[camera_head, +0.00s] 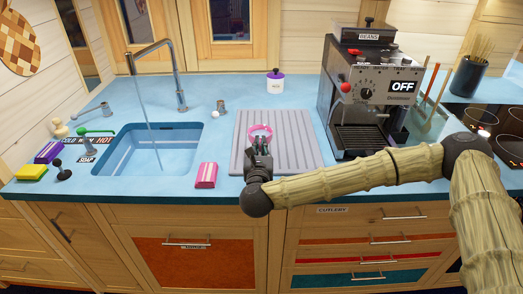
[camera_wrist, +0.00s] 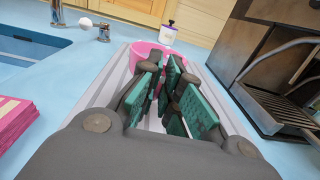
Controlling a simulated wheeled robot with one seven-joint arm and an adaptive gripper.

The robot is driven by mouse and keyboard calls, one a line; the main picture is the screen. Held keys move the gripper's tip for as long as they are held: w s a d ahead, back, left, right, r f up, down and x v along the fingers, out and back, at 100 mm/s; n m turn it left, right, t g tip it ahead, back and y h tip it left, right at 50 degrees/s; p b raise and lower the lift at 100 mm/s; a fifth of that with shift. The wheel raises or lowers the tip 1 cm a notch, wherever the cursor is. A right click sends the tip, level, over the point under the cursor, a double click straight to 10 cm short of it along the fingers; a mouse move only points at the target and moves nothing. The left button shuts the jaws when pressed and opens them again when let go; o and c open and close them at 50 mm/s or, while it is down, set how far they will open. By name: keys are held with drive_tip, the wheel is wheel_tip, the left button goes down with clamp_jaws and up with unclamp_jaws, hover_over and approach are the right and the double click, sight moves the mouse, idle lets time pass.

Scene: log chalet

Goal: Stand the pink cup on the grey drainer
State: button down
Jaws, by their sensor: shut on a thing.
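The pink cup (camera_head: 261,129) is over the middle of the grey ribbed drainer (camera_head: 300,150), right of the sink. My gripper (camera_head: 260,145) reaches in from the front and is shut on the cup. In the wrist view the pink cup (camera_wrist: 146,49) shows at the far end of the teal finger pads, which hide part of it. The grey drainer (camera_wrist: 108,83) lies beneath the gripper there. The cup looks roughly upright. I cannot tell whether its base touches the drainer.
The sink (camera_head: 150,150) with running water is to the left. A pink-and-white packet (camera_head: 206,175) lies at the counter's front edge. A white jar with a purple lid (camera_head: 275,84) stands behind the drainer. The coffee machine (camera_head: 368,95) stands close on the right.

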drive_tip(key=shift+w+d, duration=0.2)
drive_tip(key=shift+w, duration=0.1)
drive_tip(key=f+p, duration=0.2)
drive_tip(key=f, duration=0.1)
drive_tip(key=shift+w+d+f, duration=0.1)
drive_tip(key=shift+w+d, duration=0.1)
drive_tip(key=shift+w, duration=0.2)
drive_tip(key=shift+f, duration=0.15)
drive_tip(key=shift+f+b, duration=0.2)
drive_tip(key=shift+b, duration=0.1)
drive_tip(key=c, duration=1.6)
unclamp_jaws()
drive_tip(key=shift+r, duration=0.15)
drive_tip(key=s+b, duration=0.1)
drive_tip(key=s, duration=0.7)
drive_tip(key=s+b, duration=0.1)
drive_tip(key=s, duration=0.3)
drive_tip(key=shift+a+r+b, duration=0.1)
drive_tip(key=shift+a+b, duration=0.15)
drive_tip(key=shift+b, duration=0.05)
